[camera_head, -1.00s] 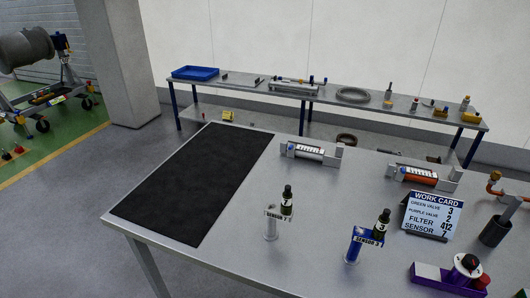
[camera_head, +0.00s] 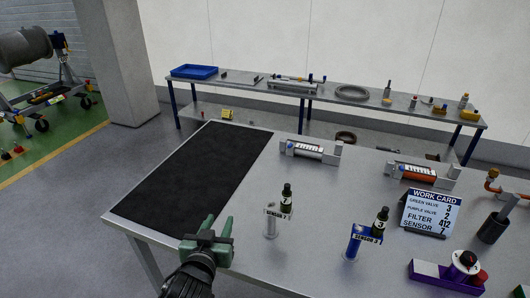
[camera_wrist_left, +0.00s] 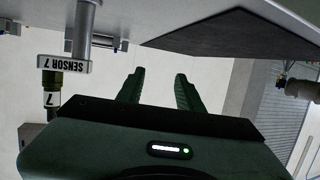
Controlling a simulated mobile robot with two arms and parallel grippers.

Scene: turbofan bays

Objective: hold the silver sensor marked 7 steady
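The silver sensor marked 7 (camera_head: 286,198) is a dark, bottle-like piece with a 7 on its band. It sits upright in the label plate of a silver stand (camera_head: 270,224) reading SENSOR 7. In the left wrist view, which is upside down, the sensor (camera_wrist_left: 51,92) and its stand (camera_wrist_left: 82,35) show at the left. My left gripper (camera_head: 218,226) is green, open and empty, to the left of the stand and apart from it. Its two fingers (camera_wrist_left: 158,90) also show spread in the left wrist view. My right gripper is not in view.
A blue stand (camera_head: 357,244) marked SENSOR 3 holds a similar sensor (camera_head: 381,220) to the right. A work card (camera_head: 431,214) reads SENSOR 7. A black mat (camera_head: 195,178) covers the table's left part.

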